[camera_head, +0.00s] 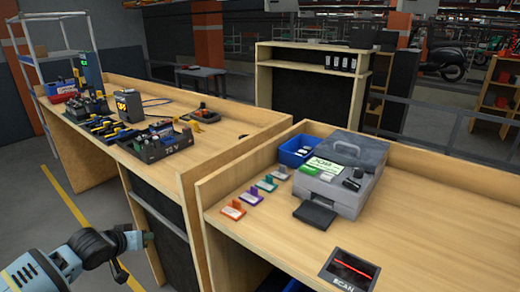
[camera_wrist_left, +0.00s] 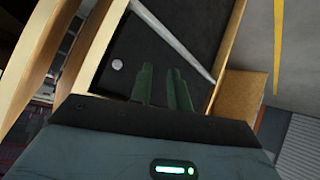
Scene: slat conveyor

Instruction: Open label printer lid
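The label printer (camera_head: 345,195) is a light grey box on the right-hand wooden desk. A darker grey lid panel with a handle (camera_head: 346,148) is at its top rear; I cannot tell from here how far it is raised. A green and white label (camera_head: 325,166) and small dark parts show on its top front. My left gripper (camera_head: 148,240) is low at the left, beside the desks and well away from the printer. In the left wrist view its two green fingers (camera_wrist_left: 162,70) stand apart with nothing between them. My right gripper is in neither view.
A blue bin (camera_head: 298,150) stands left of the printer. The left bench (camera_head: 225,138) holds tool trays.

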